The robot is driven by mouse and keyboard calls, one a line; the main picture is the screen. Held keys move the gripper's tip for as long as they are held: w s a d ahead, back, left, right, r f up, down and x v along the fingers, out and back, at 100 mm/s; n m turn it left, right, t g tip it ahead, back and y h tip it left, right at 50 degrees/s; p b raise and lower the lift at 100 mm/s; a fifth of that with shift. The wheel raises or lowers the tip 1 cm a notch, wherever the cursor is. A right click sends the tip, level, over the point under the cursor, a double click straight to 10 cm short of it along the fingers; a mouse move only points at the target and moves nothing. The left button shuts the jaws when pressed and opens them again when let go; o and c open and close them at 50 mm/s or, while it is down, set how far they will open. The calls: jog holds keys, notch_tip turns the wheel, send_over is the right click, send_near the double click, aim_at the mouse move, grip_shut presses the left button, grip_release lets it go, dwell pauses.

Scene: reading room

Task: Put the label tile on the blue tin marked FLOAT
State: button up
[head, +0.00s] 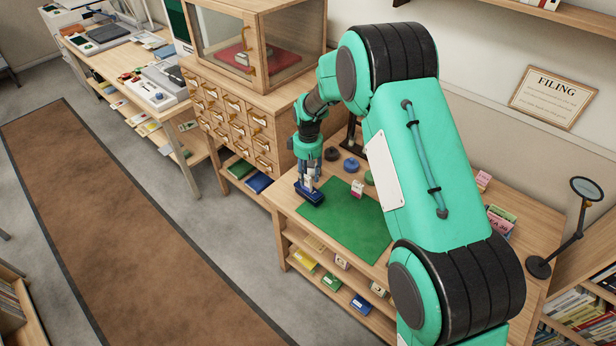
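My gripper (308,184) points down at the left end of the desk, by the left corner of the green mat (350,228). A dark blue box-like thing (312,198) sits directly under its fingertips; it may be the blue tin, but no FLOAT mark is readable. I cannot tell whether the fingers touch it or hold anything. No label tile can be made out for certain. A small white and red block (357,188) stands on the mat's back edge. Another blue box (360,304) lies on the shelf below the desk; its marking is too small to read.
Dark, blue and green round things (350,165) stand behind the mat. My arm hides much of the desk's right side. A magnifier stand (560,245) is at the far right. A card-drawer cabinet (235,115) with a glass case stands to the left. The mat's middle is clear.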

notch_tip(320, 180, up, 12)
jog(key=p, duration=0.2)
dwell(0.4)
jog(key=shift+r, duration=0.15)
dwell(0.6)
jog(key=s+d+r+m+t, duration=0.15)
jog(key=s+d+r, duration=0.35)
jog(key=s+r, duration=0.55)
jog(key=s+d+r+m+t, duration=0.1)
jog(key=s+d+r+m, duration=0.25)
jog(key=s+r, duration=0.7)
jog(key=s+d+r+m+t, duration=0.1)
jog(key=s+d+r, duration=0.1)
jog(key=s, duration=0.6)
jog(key=s+d+r+m+t, duration=0.1)
jog(key=s+d+r, duration=0.1)
jog(key=s, duration=0.6)
jog(key=s+d+r+m+t, duration=0.1)
jog(key=s+d+r+m, duration=0.1)
jog(key=s, duration=0.7)
jog(key=shift+d+r, duration=0.35)
jog(key=shift+r, duration=0.15)
